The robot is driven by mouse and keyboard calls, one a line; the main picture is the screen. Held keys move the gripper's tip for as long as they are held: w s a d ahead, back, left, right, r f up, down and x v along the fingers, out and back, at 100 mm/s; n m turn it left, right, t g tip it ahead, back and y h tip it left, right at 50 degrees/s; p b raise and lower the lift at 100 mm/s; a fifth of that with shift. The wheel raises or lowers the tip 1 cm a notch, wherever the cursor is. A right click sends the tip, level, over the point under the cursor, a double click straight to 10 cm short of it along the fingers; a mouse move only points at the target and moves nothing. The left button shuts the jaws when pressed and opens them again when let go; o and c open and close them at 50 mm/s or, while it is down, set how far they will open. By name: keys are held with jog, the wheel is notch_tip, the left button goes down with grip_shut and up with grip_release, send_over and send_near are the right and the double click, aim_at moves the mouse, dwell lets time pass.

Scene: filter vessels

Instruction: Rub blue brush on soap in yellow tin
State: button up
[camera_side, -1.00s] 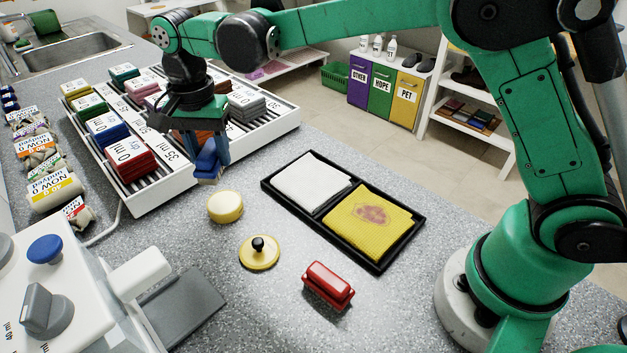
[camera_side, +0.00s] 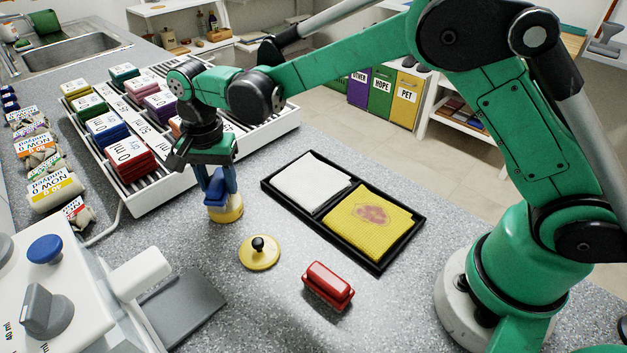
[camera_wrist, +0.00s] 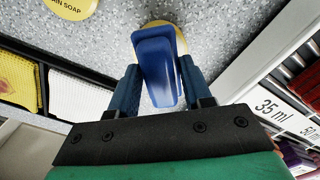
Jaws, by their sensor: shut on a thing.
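My gripper (camera_side: 217,186) is shut on the blue brush (camera_side: 214,190), which points down. In the wrist view the blue brush (camera_wrist: 157,62) sits between the two fingers of my gripper (camera_wrist: 160,85). The yellow tin (camera_side: 226,211) stands on the counter directly below the brush. The brush's lower end is at the tin's top, and I cannot tell whether it touches the soap, which is hidden. In the wrist view the tin (camera_wrist: 181,38) shows partly behind the brush. A yellow lid with a black knob (camera_side: 259,252) lies on the counter nearby.
A black tray (camera_side: 377,266) holds a white cloth (camera_side: 309,183) and a yellow cloth (camera_side: 369,228). A red-handled brush or block (camera_side: 328,285) lies in front. A white rack (camera_side: 151,196) with coloured stacks stands behind left. The counter around the lid is clear.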

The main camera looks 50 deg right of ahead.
aim_at(217, 178)
jog(key=shift+f, duration=0.55)
dwell(1.6)
jog(key=shift+r, duration=0.1)
jog(key=shift+r, duration=3.45)
